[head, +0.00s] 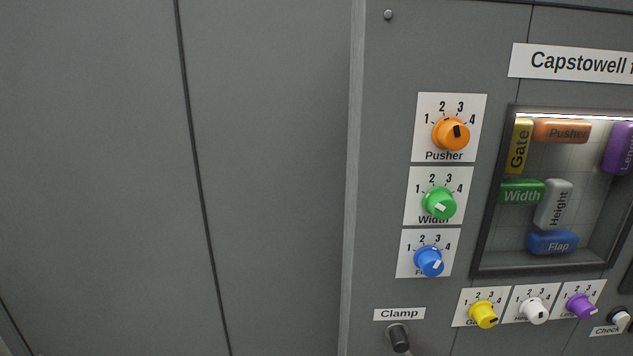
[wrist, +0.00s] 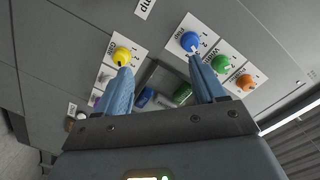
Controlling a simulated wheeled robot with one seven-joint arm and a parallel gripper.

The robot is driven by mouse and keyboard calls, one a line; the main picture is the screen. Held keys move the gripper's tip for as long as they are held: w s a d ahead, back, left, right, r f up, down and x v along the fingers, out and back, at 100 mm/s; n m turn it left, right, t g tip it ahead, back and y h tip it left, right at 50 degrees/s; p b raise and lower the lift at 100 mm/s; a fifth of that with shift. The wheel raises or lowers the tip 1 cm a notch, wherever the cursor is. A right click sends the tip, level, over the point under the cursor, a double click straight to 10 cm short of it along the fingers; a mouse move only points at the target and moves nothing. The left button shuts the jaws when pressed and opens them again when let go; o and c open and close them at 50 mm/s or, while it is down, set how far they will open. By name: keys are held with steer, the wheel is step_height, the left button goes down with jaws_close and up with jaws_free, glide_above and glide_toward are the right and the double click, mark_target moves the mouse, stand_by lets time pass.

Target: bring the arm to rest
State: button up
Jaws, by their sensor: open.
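My gripper (wrist: 160,70) shows in the wrist view with its two blue fingers apart and nothing between them. It faces the grey machine panel, and parts of the display window show between and below the fingers. The left finger overlaps the edge of the yellow knob (wrist: 122,56). The right finger is near the blue knob (wrist: 189,41) and the green knob (wrist: 221,64). I cannot tell whether a finger touches anything. My arm and gripper do not show in the head view.
In the head view, orange (head: 451,134), green (head: 439,203) and blue (head: 429,262) knobs stand left of a recessed window (head: 486,225). Smaller knobs run below it. A dark Clamp knob (head: 398,337) sticks out at lower left. Plain grey panels (head: 270,170) fill the left side.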

steer(key=s+r+n+g, duration=0.2)
steer(key=s+n, duration=0.7)
steer(key=s, duration=1.8)
steer(key=shift+s+a+r+n, duration=0.25)
steer(key=shift+s+r+n, duration=0.05)
steer(key=shift+r, duration=0.25)
